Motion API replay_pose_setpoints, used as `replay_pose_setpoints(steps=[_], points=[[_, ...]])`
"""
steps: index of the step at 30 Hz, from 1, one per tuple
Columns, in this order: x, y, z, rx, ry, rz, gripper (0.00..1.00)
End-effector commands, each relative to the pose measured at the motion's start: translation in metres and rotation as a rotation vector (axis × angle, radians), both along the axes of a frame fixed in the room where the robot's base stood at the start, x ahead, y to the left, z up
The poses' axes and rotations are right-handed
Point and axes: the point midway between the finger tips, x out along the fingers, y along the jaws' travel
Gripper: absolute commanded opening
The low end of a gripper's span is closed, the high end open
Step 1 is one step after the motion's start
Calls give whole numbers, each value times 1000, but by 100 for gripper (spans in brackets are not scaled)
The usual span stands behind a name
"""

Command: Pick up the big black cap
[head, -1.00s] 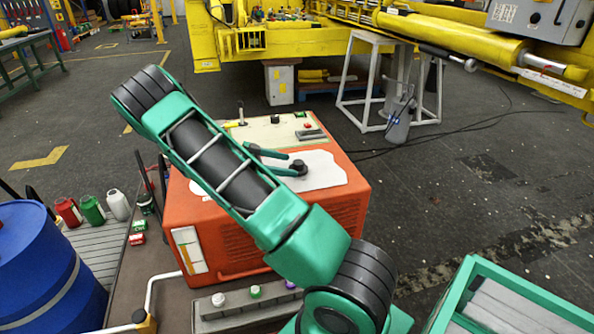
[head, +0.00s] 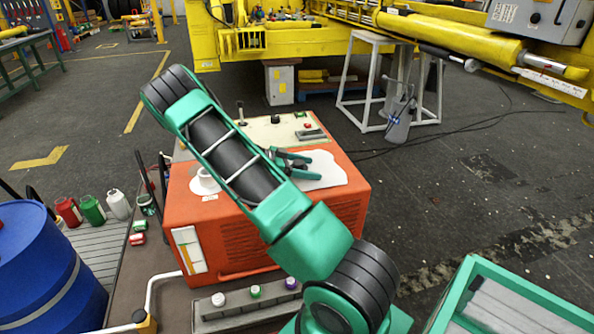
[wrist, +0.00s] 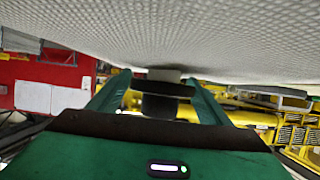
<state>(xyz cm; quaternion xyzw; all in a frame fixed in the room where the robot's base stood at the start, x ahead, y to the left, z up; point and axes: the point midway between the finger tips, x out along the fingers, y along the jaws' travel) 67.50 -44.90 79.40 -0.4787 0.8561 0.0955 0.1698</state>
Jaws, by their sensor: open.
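The big black cap stands on a white sheet (head: 333,178) on top of the orange box. In the wrist view the cap (wrist: 160,106) shows as a dark round body with a wider dark rim, between my two green fingers. My gripper (head: 300,164) is open, low over the sheet, with its fingers pointing right in the head view. The fingers hide most of the cap in the head view. The wrist view of my gripper (wrist: 158,98) shows a finger on each side of the cap; I cannot tell whether either touches it.
The orange box (head: 235,236) carries a cream panel (head: 262,134) with small knobs behind my arm, and a white round part (head: 207,180) at left. A grey bar with coloured knobs (head: 255,304) lies in front. A blue drum (head: 45,270) stands left. Open floor lies right.

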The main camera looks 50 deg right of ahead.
Motion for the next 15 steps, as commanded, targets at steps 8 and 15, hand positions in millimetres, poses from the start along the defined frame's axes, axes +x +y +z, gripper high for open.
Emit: replay_pose_setpoints(steps=[8,15], points=[[0,0,0,0,0,0,34],[0,0,1,0,-1,0,28]])
